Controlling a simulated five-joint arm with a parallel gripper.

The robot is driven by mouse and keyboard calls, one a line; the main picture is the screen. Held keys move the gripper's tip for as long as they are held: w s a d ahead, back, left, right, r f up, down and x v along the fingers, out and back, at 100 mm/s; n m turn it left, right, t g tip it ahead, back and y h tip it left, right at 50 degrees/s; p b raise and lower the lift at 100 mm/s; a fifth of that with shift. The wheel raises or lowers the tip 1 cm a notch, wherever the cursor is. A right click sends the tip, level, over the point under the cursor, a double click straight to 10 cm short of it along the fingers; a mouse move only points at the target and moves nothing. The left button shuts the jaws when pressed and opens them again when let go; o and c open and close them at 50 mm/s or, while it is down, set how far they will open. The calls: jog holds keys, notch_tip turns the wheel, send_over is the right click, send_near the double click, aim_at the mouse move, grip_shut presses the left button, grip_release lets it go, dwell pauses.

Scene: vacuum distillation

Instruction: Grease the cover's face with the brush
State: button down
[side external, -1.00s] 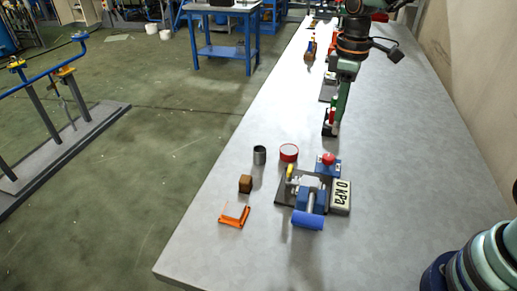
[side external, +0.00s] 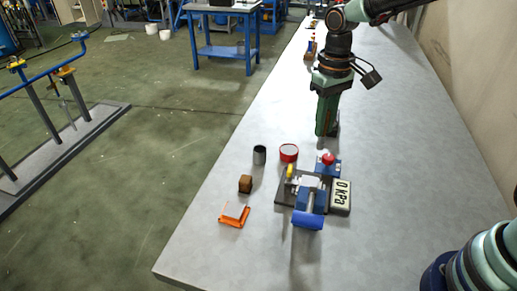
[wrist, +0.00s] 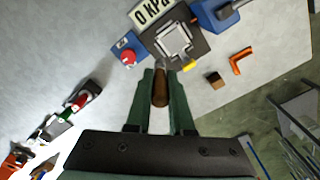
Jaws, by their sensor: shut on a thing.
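My gripper (side external: 326,132) points down over the bench, behind the test rig in the side external view. In the wrist view its green fingers (wrist: 160,80) are shut on a brown wooden handle (wrist: 160,88), which looks like the brush. Its bristles are hidden. A pale square frame (wrist: 172,40) lies on the dark base of the rig, also seen in the side view (side external: 310,182); I cannot tell whether it is the cover. A red-rimmed round tin (side external: 289,153) with a pale top stands in front of the gripper and apart from it.
A dark cup (side external: 259,155), a wooden block (side external: 245,184) and an orange corner piece (side external: 233,222) stand left of the rig. The bench's right side is clear.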

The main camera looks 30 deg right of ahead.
aim_at(318, 149)
jog(key=shift+w+a+f, duration=0.1)
jog(key=shift+a+f, duration=0.1)
jog(key=shift+f, duration=1.05)
jog(key=shift+w+a+f, duration=0.15)
jog(key=shift+f, duration=1.15)
jog(key=shift+w+a+f, duration=0.1)
jog(key=shift+a+f, duration=0.1)
jog(key=shift+f, duration=1.05)
jog(key=shift+s+a+f, duration=0.1)
jog(key=shift+f, duration=0.25)
jog(key=shift+s+a, duration=1.95)
jog(key=shift+w+d+f, duration=0.1)
jog(key=shift+w+d, duration=2)
jog(key=shift+d, duration=0.1)
jog(key=shift+s+a, duration=0.2)
jog(key=shift+s, duration=0.45)
jog(key=shift+s+a, duration=1.85)
jog(key=shift+s, duration=0.05)
jog(key=w+d, duration=0.4)
jog(key=shift+w+d, duration=0.3)
jog(key=shift+a+r, duration=0.1)
jog(key=shift+r, duration=4)
